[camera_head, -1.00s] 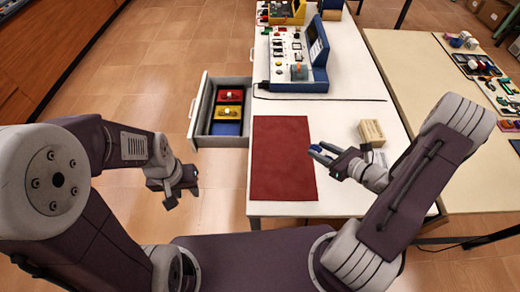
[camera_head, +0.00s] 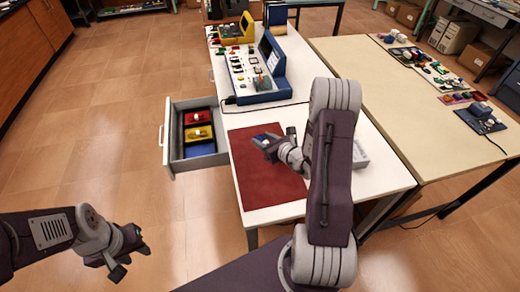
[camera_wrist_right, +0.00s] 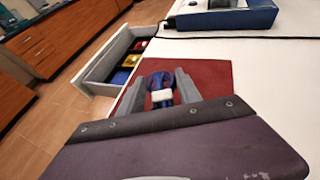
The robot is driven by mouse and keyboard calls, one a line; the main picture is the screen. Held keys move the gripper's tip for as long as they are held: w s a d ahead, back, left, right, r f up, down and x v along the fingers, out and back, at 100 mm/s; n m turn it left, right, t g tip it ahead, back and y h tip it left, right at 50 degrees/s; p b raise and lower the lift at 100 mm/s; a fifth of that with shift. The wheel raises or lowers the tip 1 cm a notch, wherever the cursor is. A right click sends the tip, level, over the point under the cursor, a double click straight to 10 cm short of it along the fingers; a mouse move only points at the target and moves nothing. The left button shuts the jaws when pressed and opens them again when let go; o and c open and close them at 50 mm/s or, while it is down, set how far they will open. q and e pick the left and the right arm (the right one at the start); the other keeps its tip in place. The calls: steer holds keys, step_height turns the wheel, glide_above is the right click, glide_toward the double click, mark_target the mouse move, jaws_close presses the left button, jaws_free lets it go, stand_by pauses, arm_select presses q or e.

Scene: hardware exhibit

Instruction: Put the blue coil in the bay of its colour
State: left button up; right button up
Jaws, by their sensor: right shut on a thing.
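The blue coil (camera_head: 263,138) is held in my right gripper (camera_head: 270,142), above the red mat (camera_head: 265,190). In the right wrist view the coil (camera_wrist_right: 158,80), with a white part, sits between the two fingers (camera_wrist_right: 160,92). The open drawer (camera_head: 166,140) at the table's left side has a red bay (camera_head: 186,118), a yellow bay (camera_head: 188,133) and a blue bay (camera_head: 200,149). The red and yellow bays each hold a part with a white piece; the blue bay looks empty. My left gripper (camera_head: 132,258) appears open and empty, over the floor at lower left.
A blue control panel (camera_head: 262,88) stands on the white table behind the mat, with a black cable in front of it. A pale box (camera_head: 358,156) is partly hidden by my right arm. A cream table (camera_head: 400,100) stands to the right. Floor left of the drawer is clear.

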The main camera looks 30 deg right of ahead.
mark_target(260, 152)
steer(key=shift+w+a+f, duration=0.3)
steer(key=shift+w+f, duration=0.1)
steer(key=shift+w, duration=0.05)
step_height(260, 152, down, 3)
steer(key=shift+s+a+f, duration=0.1)
steer(key=shift+f, duration=0.4)
steer(key=shift+f+b, duration=0.1)
steer(key=shift+b, duration=0.3)
steer(key=o, duration=1.4)
steer(key=shift+c, duration=0.2)
